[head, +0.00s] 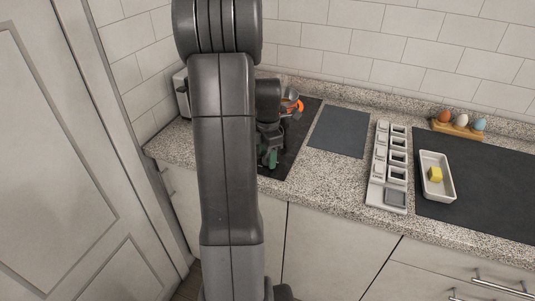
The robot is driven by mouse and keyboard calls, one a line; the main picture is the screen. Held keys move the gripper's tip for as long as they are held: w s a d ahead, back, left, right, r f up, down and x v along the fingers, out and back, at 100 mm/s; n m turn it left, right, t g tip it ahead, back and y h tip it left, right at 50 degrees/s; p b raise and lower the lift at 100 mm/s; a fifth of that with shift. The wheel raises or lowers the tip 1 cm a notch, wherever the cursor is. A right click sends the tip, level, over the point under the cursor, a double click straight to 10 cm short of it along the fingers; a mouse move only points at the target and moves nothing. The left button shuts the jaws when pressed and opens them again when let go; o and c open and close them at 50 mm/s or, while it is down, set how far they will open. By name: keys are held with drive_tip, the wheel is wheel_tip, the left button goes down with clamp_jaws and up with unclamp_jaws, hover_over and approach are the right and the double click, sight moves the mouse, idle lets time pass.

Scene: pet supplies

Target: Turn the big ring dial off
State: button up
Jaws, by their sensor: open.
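My arm stands large in the foreground and hides much of the left counter. My gripper (268,157) shows just right of it, dark with green at its lower end, over a dark mat (302,136); I take it as open, with nothing seen held. An orange and dark round part (291,105) shows behind and slightly right of the gripper. It may be the big ring dial, but it is small and partly covered. Its setting cannot be read, and I cannot tell whether the gripper touches it.
A pale appliance (182,92) stands in the back left corner, mostly hidden. Right of the gripper are a bare grey mat (339,132), a light compartment tray (376,194), a white dish (449,188) with a yellow block (435,174), and coloured eggs on a wooden holder (455,131).

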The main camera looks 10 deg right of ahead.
sight(267, 155)
wheel_tip(267, 155, up, 14)
idle(0.6)
drive_tip(key=shift+f, duration=0.15)
wheel_tip(267, 155, down, 14)
drive_tip(key=shift+r, duration=0.1)
idle(0.3)
drive_tip(key=shift+r, duration=0.1)
